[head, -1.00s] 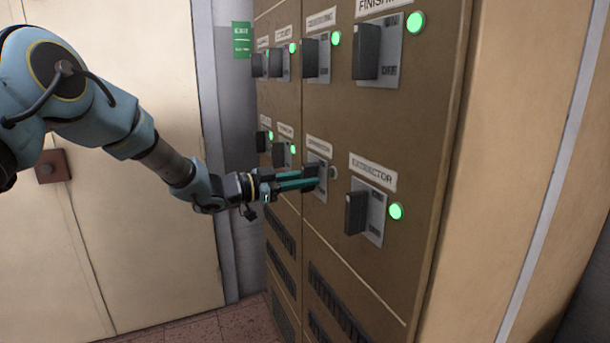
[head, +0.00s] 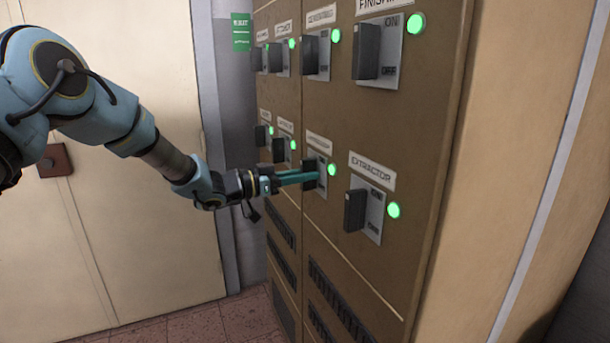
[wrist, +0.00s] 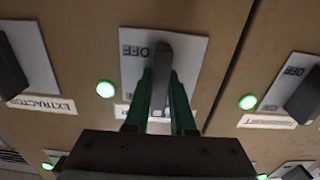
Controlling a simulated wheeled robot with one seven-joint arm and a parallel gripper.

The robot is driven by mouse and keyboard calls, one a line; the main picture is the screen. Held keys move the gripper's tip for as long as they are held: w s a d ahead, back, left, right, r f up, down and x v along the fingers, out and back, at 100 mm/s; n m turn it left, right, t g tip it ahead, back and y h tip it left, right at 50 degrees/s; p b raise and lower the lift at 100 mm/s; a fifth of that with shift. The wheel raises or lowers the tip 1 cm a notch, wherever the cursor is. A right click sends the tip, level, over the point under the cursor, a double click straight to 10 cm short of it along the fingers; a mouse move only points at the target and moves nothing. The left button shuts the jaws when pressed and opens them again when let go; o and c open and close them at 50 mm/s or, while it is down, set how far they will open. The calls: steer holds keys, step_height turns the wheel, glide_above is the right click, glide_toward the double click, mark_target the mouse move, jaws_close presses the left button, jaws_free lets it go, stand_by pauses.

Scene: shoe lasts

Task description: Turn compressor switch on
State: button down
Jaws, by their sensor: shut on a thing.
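The compressor switch (head: 322,186) is on the cabinet's lower row, left of the extractor switch, under a blurred label. Its light (head: 332,169) glows green. My gripper (head: 313,177) reaches it from the left and is shut on its dark handle. In the wrist view, upside down, the green fingers of my gripper (wrist: 160,90) stand on both sides of the handle (wrist: 161,65). OFF shows on the plate; the ON end is hidden by the fingers and gripper body. The compressor light also shows green there (wrist: 105,90).
The extractor switch (head: 356,210) with a green light is close on the right. Several other switches with green lights stick out from the brown cabinet (head: 400,150) above and to the left. A pale door (head: 150,240) is behind my arm.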

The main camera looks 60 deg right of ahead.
steer(key=shift+f, duration=0.1)
steer(key=c, duration=0.8)
jaws_free()
steer(key=shift+o, duration=0.2)
steer(key=b+v, duration=0.3)
steer(key=v, duration=0.8)
steer(key=shift+b, duration=0.35)
